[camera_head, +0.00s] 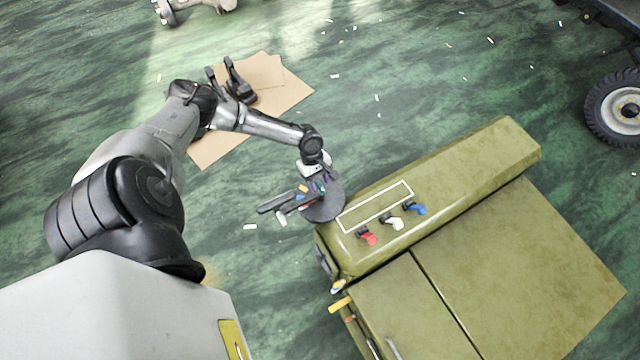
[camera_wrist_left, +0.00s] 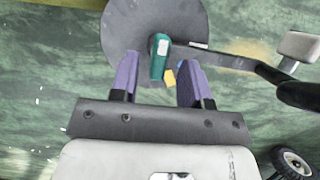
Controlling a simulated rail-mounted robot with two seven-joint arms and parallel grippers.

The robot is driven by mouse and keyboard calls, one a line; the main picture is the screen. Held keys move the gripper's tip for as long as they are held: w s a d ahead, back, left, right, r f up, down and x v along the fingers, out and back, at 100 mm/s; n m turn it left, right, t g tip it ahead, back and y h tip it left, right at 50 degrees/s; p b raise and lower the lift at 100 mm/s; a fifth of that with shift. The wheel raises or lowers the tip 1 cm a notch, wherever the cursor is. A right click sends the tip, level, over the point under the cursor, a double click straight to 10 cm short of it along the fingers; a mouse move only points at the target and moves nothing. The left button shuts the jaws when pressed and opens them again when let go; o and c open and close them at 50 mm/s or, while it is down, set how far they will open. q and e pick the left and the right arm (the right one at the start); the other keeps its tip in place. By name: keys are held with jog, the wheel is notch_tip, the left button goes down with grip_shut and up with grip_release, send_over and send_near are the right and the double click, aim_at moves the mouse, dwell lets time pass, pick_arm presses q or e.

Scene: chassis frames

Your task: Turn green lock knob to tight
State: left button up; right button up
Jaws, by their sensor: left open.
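The green lock knob (camera_wrist_left: 159,58) sits on a dark grey round plate (camera_wrist_left: 145,25) in the left wrist view. It is an elongated teal lever with a pale square patch near its upper end. My left gripper (camera_wrist_left: 159,62) is open, with its two purple fingers on either side of the knob's lower part and gaps visible on both sides. A small yellow tab (camera_wrist_left: 168,78) shows just below the knob. In the head view my left gripper (camera_head: 318,182) is over the grey plate (camera_head: 325,211), and the knob there is mostly hidden. My right gripper is not in view.
A dark bar with a black handle (camera_wrist_left: 300,95) and grey pad (camera_wrist_left: 298,45) extends right from the plate. An olive chassis body (camera_head: 470,165) with red (camera_head: 367,238), white (camera_head: 393,222) and blue (camera_head: 415,208) levers stands close by. Cardboard (camera_head: 285,95) lies on the green floor.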

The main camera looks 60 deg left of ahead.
pick_arm(q)
jog(key=shift+x, duration=1.05)
grip_shut()
